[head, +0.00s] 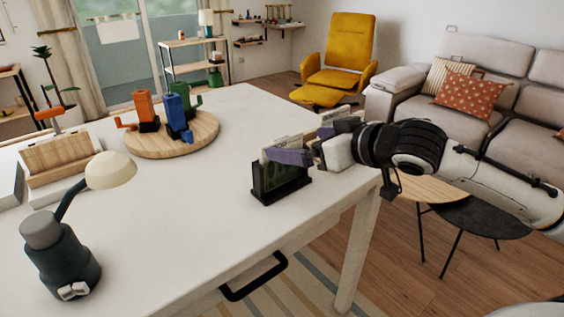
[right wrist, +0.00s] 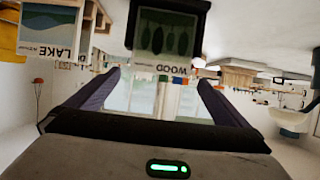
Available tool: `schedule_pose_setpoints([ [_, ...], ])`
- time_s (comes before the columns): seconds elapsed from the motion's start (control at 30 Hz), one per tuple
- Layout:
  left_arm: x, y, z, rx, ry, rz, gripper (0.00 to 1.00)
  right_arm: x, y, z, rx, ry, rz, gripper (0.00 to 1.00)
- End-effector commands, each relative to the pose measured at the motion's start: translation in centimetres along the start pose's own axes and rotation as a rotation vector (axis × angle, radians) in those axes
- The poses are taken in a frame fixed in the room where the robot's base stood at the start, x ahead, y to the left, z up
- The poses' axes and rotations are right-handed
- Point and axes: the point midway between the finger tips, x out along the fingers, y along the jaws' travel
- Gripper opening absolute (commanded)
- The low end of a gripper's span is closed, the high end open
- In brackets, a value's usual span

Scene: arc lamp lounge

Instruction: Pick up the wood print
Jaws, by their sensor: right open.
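The wood print (right wrist: 165,38) shows upside down in the right wrist view, a pale card with dark leaf shapes and the word WOOD. It lies ahead of and between the two purple fingers of my right gripper (right wrist: 158,82), with gaps on both sides. In the head view my right gripper (head: 296,143) is open at a dark holder (head: 281,188) near the table's right edge. A pale card edge shows above that holder, partly hidden by the near finger. My left gripper is not in view.
A lake print (right wrist: 48,30) is beside the wood print in the right wrist view. On the white table (head: 190,215) are a round wooden board (head: 145,147) with colored pieces, a lamp (head: 60,255) and a wooden rack (head: 60,155). The table's front middle is clear.

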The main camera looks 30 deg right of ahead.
Motion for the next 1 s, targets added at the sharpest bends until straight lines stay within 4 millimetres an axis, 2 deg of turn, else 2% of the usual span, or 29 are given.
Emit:
schedule_pose_setpoints([
  [0.3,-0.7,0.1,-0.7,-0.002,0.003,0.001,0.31,2.5,-0.1,-0.9,0.001,0.004,0.000,1.00],
  [0.5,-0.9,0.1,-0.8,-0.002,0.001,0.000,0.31,4.4,0.0,-0.7,0.002,0.003,0.001,1.00],
  [0.83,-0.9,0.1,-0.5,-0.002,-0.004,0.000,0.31,4.8,-0.1,-0.5,-0.001,0.000,0.001,1.00],
  [1.0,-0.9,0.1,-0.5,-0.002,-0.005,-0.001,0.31,4.8,-0.1,-0.5,-0.001,0.000,0.001,0.71],
])
